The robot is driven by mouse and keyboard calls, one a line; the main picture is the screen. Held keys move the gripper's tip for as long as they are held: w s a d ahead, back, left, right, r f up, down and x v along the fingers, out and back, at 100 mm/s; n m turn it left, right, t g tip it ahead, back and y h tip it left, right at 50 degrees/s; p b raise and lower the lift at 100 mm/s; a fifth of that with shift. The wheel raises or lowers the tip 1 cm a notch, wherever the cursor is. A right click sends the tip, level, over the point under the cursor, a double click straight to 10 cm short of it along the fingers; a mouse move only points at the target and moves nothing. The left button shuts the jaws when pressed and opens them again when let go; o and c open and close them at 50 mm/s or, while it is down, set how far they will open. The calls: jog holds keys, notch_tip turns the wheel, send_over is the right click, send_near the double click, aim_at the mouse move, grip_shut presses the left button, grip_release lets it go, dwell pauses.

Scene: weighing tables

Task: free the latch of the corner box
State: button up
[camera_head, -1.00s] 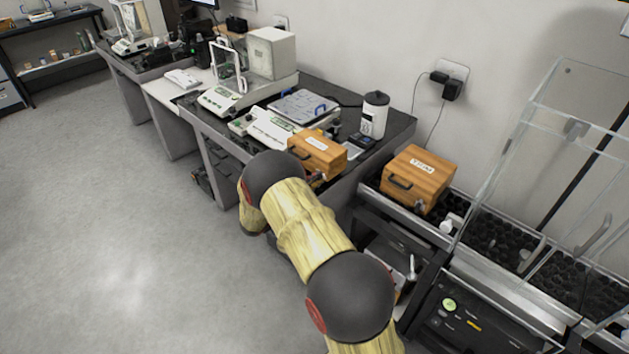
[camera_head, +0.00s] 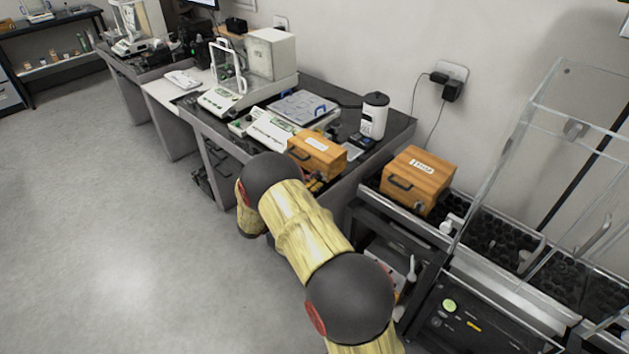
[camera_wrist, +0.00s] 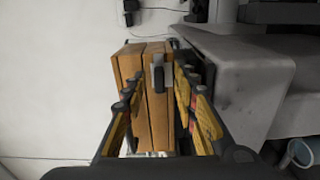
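A wooden corner box (camera_head: 318,155) with a white label sits at the near right corner of the long grey table. In the wrist view the box (camera_wrist: 133,68) appears turned on its side, with a lid seam. A dark metal latch (camera_wrist: 158,74) stands across that seam. My gripper (camera_wrist: 156,84) is open, with yellow and black fingers to the left and right of the latch. Contact with the latch cannot be told.
A second labelled wooden box (camera_head: 423,176) stands on the separate dark table to the right, near a clear glass enclosure (camera_head: 560,165). A white canister (camera_head: 373,118), a flat tray (camera_head: 301,106) and balances (camera_head: 229,95) stand behind the corner box. The floor at left is clear.

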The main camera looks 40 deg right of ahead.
jog(key=a, duration=1.1)
jog(key=shift+s+a, duration=0.15)
jog(key=shift+s, duration=0.3)
